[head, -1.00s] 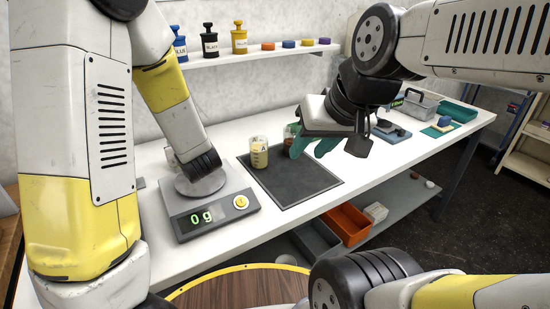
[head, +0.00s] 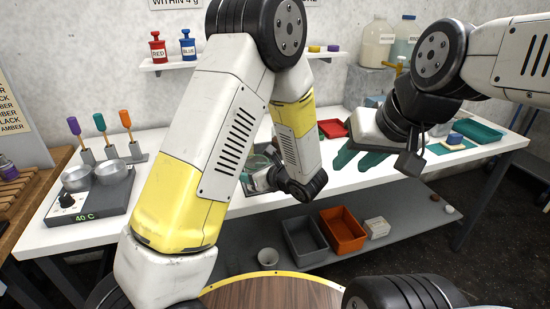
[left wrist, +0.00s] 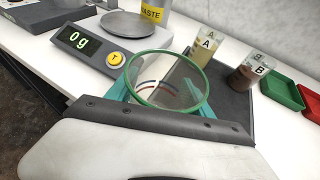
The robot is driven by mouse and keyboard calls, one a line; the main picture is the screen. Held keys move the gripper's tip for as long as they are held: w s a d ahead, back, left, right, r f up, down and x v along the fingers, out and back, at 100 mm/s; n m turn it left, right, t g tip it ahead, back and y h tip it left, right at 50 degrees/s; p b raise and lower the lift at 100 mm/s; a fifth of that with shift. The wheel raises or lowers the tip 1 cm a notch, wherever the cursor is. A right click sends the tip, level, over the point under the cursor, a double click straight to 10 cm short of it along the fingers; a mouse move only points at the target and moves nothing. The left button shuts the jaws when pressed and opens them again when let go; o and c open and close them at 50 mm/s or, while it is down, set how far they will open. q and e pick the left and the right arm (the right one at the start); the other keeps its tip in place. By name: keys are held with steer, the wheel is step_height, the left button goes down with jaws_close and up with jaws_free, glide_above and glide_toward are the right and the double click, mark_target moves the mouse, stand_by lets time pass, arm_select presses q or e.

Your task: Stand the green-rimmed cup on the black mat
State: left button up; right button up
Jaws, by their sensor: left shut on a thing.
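The green-rimmed cup (left wrist: 166,92) is clear, with coloured curved lines on it. In the left wrist view my left gripper (left wrist: 160,108) is shut on it, a teal finger on each side. The black mat (left wrist: 237,100) lies behind and to the right of the cup; whether the cup's base touches anything is hidden. In the head view my left gripper (head: 268,180) is low over the table, largely behind my own arm, and the cup is hard to make out. My right gripper (head: 358,158) is open and empty above the table, teal fingers apart.
Cup A (left wrist: 205,48) and cup B (left wrist: 243,76) stand on the mat's far side. The scale (left wrist: 88,45), reading 0 g, is to the left. Green (left wrist: 282,90) and red trays lie right of the mat. A 40 C heater (head: 95,195) sits at the table's left end.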

arm_select(q)
steer(key=w+d, duration=0.1)
steer(key=w, duration=0.3)
steer(key=w+d, duration=0.2)
steer(key=w, duration=0.1)
steer(key=w+d+f, duration=0.1)
steer(key=w+d, duration=0.1)
steer(key=w, duration=0.2)
steer(key=shift+w+d+f, duration=0.1)
steer(key=shift+w+d, duration=0.05)
steer(key=shift+w, duration=0.2)
steer(key=shift+w+d+f, duration=0.1)
steer(key=shift+w+f, duration=0.1)
steer(key=shift+f, duration=1.55)
steer(key=shift+f, duration=0.1)
steer(key=o, duration=1.3)
